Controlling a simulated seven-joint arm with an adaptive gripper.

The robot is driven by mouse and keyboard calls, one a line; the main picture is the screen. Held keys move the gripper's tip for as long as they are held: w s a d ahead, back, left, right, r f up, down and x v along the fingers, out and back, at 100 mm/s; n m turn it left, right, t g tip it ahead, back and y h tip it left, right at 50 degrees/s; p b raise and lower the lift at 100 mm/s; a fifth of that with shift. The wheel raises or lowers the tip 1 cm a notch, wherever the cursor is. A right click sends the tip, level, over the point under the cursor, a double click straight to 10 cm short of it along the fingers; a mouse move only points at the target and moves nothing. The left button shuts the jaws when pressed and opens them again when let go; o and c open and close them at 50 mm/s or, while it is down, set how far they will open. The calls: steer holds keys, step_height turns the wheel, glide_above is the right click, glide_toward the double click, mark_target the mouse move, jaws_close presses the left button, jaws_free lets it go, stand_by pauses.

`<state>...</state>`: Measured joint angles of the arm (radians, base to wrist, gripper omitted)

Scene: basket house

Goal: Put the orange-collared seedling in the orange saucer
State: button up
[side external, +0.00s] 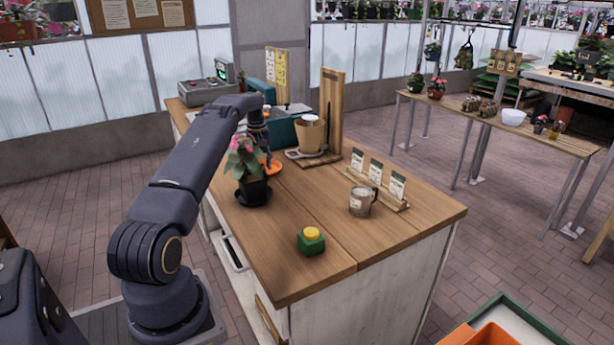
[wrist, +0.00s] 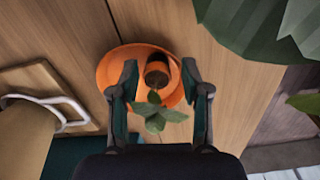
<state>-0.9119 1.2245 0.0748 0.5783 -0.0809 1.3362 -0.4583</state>
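The orange saucer (wrist: 108,66) lies on the wooden bench top in the wrist view; part of it shows behind the pink-flowered plant in the side view (side external: 273,167). The seedling (wrist: 155,117) has green leaves and a small dark pot with an orange collar (wrist: 158,67). In the wrist view the pot appears within the saucer's outline; I cannot tell if it rests flat. My gripper (wrist: 160,78) is open, its fingers on either side of the seedling with gaps to the pot. In the side view my gripper (side external: 263,143) is low over the bench, partly hidden.
A pink-flowered plant (side external: 243,157) in a dark pot stands close beside my gripper; its big leaves (wrist: 262,25) fill the wrist view's top right. A tan pot (side external: 309,134) on a wooden stand is behind. A mug (side external: 360,201), card rack (side external: 380,187) and green-yellow button (side external: 311,240) stand nearer.

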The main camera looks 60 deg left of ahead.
steer(key=shift+o, duration=0.2)
steer(key=shift+r, duration=0.1)
step_height(320, 180, up, 8)
steer(key=w+d+r+m, duration=0.3)
steer(key=w+d+r, duration=0.2)
steer(key=d+r, duration=0.45)
steer(key=d+r+m+t+y, duration=0.1)
steer(key=d+r+m, duration=0.1)
steer(key=d+r, duration=0.45)
steer(key=d+r+m+t, duration=0.15)
steer(key=d+r, duration=0.25)
steer(key=d, duration=0.5)
steer(key=s+d+r+m, duration=0.1)
steer(key=s+d+m, duration=0.35)
steer(key=d, duration=0.65)
steer(key=s+d+f+m+t, duration=0.1)
steer(key=s+d+f+m, duration=0.1)
steer(key=s+d+f, duration=0.2)
steer(key=s+d+f+m+t+h, duration=0.1)
steer(key=s+d+f+m+t, duration=0.1)
steer(key=s+d, duration=0.6)
steer(key=s+f+m, duration=0.1)
steer(key=s+f, duration=0.1)
steer(key=s, duration=0.3)
steer(key=shift+d, duration=0.4)
